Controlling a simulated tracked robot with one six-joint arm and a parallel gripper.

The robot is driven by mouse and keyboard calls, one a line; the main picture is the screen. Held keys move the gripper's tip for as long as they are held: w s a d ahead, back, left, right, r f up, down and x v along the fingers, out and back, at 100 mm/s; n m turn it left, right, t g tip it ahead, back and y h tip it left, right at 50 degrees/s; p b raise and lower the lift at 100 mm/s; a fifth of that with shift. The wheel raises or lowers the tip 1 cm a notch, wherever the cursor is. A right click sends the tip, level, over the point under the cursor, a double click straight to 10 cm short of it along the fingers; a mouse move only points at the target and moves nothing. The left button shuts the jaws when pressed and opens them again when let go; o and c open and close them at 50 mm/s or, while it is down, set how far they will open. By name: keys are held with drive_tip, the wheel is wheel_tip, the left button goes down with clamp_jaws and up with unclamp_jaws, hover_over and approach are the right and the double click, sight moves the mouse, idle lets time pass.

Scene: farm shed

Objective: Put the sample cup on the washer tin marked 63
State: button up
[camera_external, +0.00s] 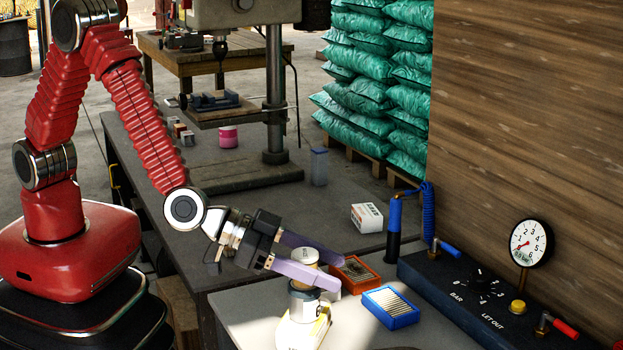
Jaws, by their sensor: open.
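My gripper (340,274) is open, with its two purple fingers pointing right over the pale near bench. A small cream-topped round piece (305,256) shows between the fingers; the near finger hides part of it. Below it stand a metal collar and a white and yellow body (303,328), cut off by the bottom edge. I cannot tell whether these are one thing, or whether a finger touches them. A clear, blue-tinted cup-like container (319,167) stands upright on the dark bench. A pink round tin (228,137) stands farther back. No marking 63 is readable, so I cannot identify the washer tin.
An orange tray (368,284) and a blue tray (390,320) lie right of my gripper. A white carton (366,217) and blue upright tool (394,228) stand behind. A drill press (275,100) stands behind.

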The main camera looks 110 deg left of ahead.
drive_tip(key=shift+r, duration=0.1)
drive_tip(key=shift+s+d+r, duration=0.1)
drive_tip(key=shift+s+r, duration=0.15)
drive_tip(key=shift+s, duration=0.2)
drive_tip(key=v, duration=1.1)
drive_tip(key=shift+r, duration=0.1)
drive_tip(key=s+r+m+g+h, duration=0.25)
drive_tip(key=s+r+h, duration=0.25)
drive_tip(key=s+r, duration=0.45)
drive_tip(key=s+a+g, duration=0.1)
drive_tip(key=s+a, duration=0.3)
drive_tip(key=s, duration=0.3)
drive_tip(key=s+a+g+y, duration=0.1)
drive_tip(key=s+a, duration=0.3)
drive_tip(key=s, duration=0.4)
drive_tip(key=s+a+g+y, duration=0.1)
drive_tip(key=s+a+g, duration=0.2)
drive_tip(key=s, duration=0.4)
drive_tip(key=shift+a+r, duration=0.2)
drive_tip(key=shift+a, duration=0.25)
